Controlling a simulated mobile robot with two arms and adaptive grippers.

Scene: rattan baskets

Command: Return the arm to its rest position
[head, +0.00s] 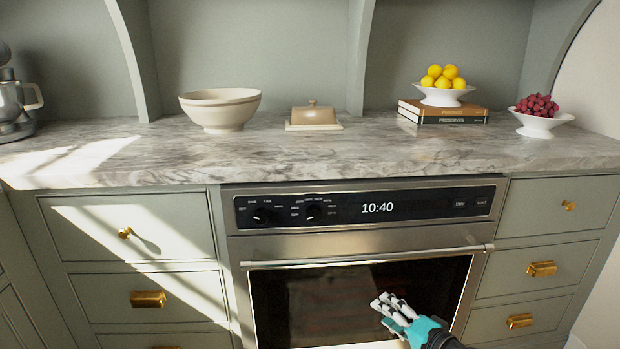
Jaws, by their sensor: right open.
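My right gripper (384,309), with pale fingers and a teal body, is at the lower right of the head view. It is in front of the dark glass of the oven door (320,300), below the door's long handle bar. Its fingers point up and left. It is open, and I see nothing between the fingers. The dark end of my right arm runs off the bottom edge. My left gripper is not in this view.
The marble counter (330,155) holds a cream bowl (220,108), butter dish (313,116), stacked books (443,113) under a bowl of lemons (441,77), and a grape bowl (538,122). A mixer (12,100) stands left. Drawers with brass handles flank the oven.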

